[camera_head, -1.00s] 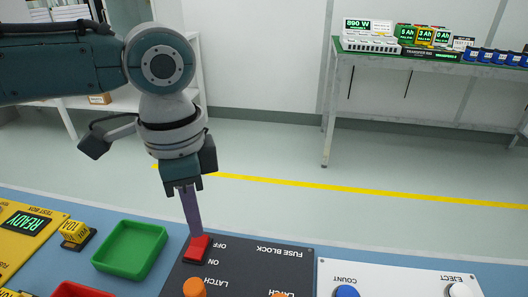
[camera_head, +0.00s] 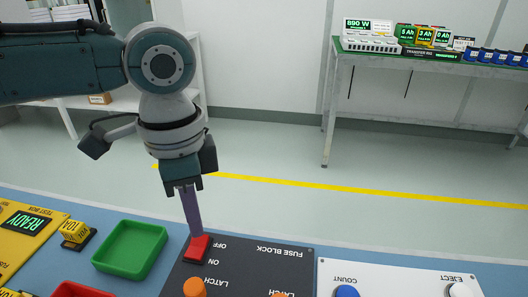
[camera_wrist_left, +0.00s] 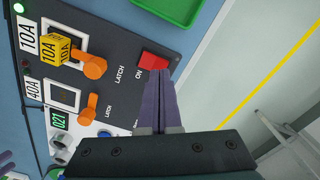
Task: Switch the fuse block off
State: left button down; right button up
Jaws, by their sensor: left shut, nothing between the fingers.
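The fuse block (camera_head: 258,268) is a dark panel on the blue bench, with a red switch (camera_head: 197,247) between the printed words OFF and ON. My left gripper (camera_head: 192,220) is shut and empty, pointing down with its purple fingertips at the red switch. In the left wrist view the fingertips (camera_wrist_left: 160,78) overlap the edge of the red switch (camera_wrist_left: 152,62); they look in contact or very close. Orange latches (camera_wrist_left: 94,66) sit beside yellow and white 10A and 40A labels.
A green tray (camera_head: 131,249) lies left of the panel, with a yellow 10A fuse (camera_head: 74,232) and a READY test box (camera_head: 30,222) farther left. A white panel (camera_head: 400,275) with COUNT and EJECT buttons is on the right. A back table (camera_head: 430,62) holds displays.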

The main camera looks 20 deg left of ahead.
aim_at(199, 239)
pick_arm(q)
jog(key=shift+f+b, duration=0.5)
jog(key=shift+f, duration=0.5)
pick_arm(e)
jog(key=shift+f, duration=0.5)
pick_arm(q)
notch_tip(199, 239, up, 7)
jog(key=p, duration=0.8)
jog(key=shift+p, duration=0.3)
pick_arm(e)
notch_tip(199, 239, up, 9)
jog(key=shift+f, duration=0.15)
